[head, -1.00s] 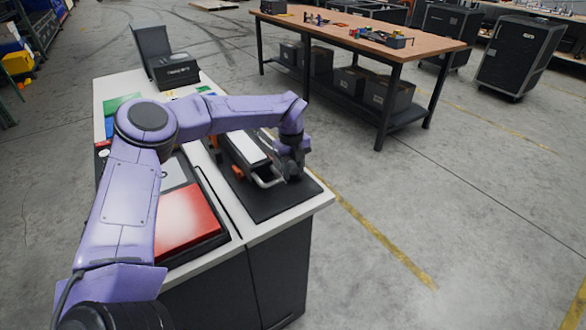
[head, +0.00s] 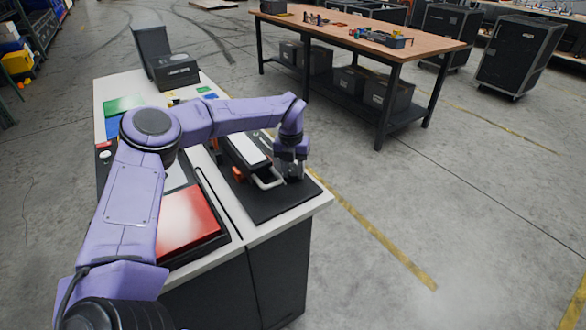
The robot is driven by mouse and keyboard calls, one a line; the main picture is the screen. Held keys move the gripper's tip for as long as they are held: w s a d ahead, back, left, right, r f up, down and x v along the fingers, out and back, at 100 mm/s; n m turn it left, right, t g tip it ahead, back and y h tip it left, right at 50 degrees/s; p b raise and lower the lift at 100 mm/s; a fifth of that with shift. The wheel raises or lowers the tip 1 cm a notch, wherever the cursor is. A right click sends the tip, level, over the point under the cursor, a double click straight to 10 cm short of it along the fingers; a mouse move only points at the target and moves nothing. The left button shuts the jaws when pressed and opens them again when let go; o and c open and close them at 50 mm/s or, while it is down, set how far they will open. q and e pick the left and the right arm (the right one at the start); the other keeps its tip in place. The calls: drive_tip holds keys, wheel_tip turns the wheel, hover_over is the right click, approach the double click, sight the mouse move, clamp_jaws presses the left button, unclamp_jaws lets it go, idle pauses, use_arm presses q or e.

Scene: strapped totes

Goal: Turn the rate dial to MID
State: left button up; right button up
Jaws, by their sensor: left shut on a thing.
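My left gripper (head: 290,168) points down over the right side of a black base plate (head: 270,205) on the near part of the white-topped bench. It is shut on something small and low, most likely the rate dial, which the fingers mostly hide. The dial's markings and pointer cannot be read. Just left of the gripper is a device with a white top (head: 248,148), a pale metal loop handle (head: 268,182) and an orange part (head: 239,174). My right gripper is not in view.
A red panel (head: 187,220) lies on the bench left of the plate, partly behind my left arm. A black box with an open lid (head: 177,76) stands at the bench's far end. A wooden table (head: 375,32) with tools stands beyond, across open floor.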

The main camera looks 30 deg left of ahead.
sight(292, 171)
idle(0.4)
use_arm(q)
drive_tip(key=o, duration=1.1)
drive_tip(key=shift+c, duration=0.2)
drive_tip(key=shift+r, duration=0.15)
wheel_tip(292, 171, up, 10)
drive_tip(key=b, duration=0.1)
drive_tip(key=shift+a+r, duration=0.2)
drive_tip(key=shift+a, duration=0.1)
